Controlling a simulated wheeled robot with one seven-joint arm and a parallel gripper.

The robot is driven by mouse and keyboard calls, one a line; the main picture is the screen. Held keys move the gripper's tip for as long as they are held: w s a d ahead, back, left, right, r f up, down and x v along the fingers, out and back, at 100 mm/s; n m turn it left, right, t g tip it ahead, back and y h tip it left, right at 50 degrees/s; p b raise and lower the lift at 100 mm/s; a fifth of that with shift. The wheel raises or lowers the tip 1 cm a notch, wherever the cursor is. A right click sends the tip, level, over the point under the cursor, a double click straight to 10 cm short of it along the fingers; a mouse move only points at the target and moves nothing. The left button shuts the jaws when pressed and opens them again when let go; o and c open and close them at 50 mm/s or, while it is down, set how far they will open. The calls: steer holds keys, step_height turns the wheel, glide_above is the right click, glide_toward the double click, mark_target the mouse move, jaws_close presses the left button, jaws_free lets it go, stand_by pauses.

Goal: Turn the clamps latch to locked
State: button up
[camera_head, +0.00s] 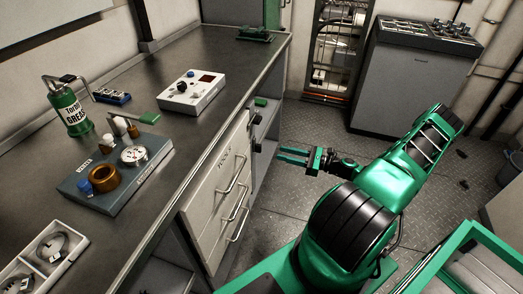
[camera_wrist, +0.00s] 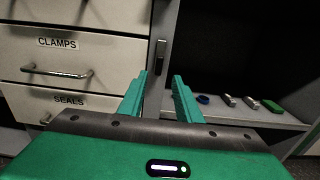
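The clamps drawer (camera_wrist: 100,55) is at the left of the wrist view, with a CLAMPS label and a metal bar handle; its front looks closed. A small dark upright latch (camera_wrist: 160,55) sits on the cabinet post to the right of this drawer. Whether it is locked or unlocked I cannot tell. My gripper (camera_wrist: 160,76) is open and empty, its two green fingers apart below the latch in the picture, not visibly touching it. In the head view my gripper (camera_head: 281,155) points left toward the cabinet, with a gap before the drawer fronts (camera_head: 222,175).
A SEALS drawer (camera_wrist: 65,103) is below the clamps drawer. An open shelf (camera_wrist: 270,117) right of the post holds several small items. The worktop (camera_head: 210,125) above bears a grease can (camera_head: 70,115), a gauge block and trays. The floor (camera_head: 310,195) beside the cabinet is clear.

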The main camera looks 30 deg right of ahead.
mark_target(257, 145)
steer(key=x, duration=1)
steer(key=shift+a, duration=0.1)
jaws_close()
